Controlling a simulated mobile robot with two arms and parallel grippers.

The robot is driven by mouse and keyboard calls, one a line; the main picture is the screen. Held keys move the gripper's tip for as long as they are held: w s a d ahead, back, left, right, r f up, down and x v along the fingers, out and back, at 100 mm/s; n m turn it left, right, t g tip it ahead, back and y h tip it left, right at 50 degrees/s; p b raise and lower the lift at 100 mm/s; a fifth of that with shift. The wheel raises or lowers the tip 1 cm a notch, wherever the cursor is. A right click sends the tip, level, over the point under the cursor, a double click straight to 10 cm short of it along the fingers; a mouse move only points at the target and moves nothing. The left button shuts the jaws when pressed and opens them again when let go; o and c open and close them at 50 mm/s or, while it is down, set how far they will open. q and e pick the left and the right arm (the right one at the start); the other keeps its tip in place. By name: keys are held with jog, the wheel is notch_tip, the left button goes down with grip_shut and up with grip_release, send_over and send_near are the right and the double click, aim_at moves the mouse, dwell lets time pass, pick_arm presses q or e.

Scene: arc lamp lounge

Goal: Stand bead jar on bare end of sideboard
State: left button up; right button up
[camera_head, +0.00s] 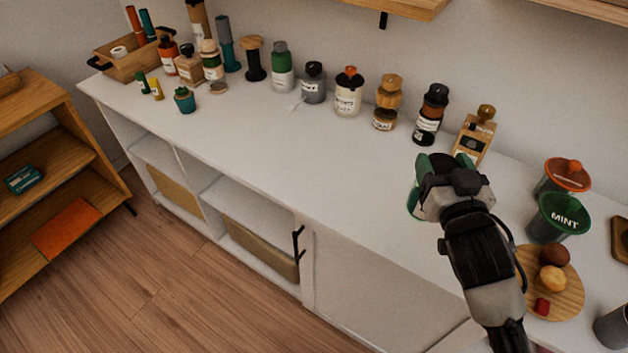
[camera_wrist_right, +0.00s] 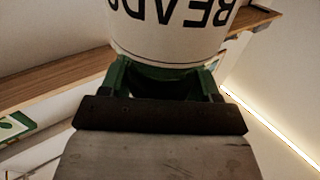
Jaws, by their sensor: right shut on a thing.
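The bead jar (camera_wrist_right: 170,28), white with dark lettering, fills the top of the right wrist view, its label upside down there. My right gripper (camera_wrist_right: 163,85) is shut on it. In the head view my right gripper (camera_head: 440,180) is over the right part of the white sideboard (camera_head: 310,160); it hides most of the jar, and only a green edge shows beside it. I cannot tell whether the jar touches the top. My left gripper is out of view.
Bottles and jars line the sideboard's back, with a wooden tray (camera_head: 128,65) at the far left. Right of my gripper are a mint jar (camera_head: 560,218), an orange-lidded jar (camera_head: 566,175) and a round board (camera_head: 570,298) with small items. The front middle strip is clear.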

jog(key=b, duration=0.1)
jog(key=w+d+b, duration=0.1)
jog(key=shift+w+d+f+b, duration=0.1)
jog(key=shift+w+f+b, duration=0.1)
jog(key=shift+w+b, duration=0.1)
jog(key=shift+w+d+r+b, duration=0.2)
jog(key=shift+w+b, duration=0.2)
jog(key=shift+b, duration=0.1)
pick_arm(q)
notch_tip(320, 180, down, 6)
jog(key=b, duration=0.1)
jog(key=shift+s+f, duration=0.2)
pick_arm(e)
jog(key=w+a+f, duration=0.6)
jog(key=w+f, duration=0.4)
jog(key=shift+f, duration=0.3)
jog(key=shift+f+b, duration=0.2)
jog(key=shift+b, duration=0.1)
jog(key=o, duration=1.4)
jog(key=shift+s, duration=0.1)
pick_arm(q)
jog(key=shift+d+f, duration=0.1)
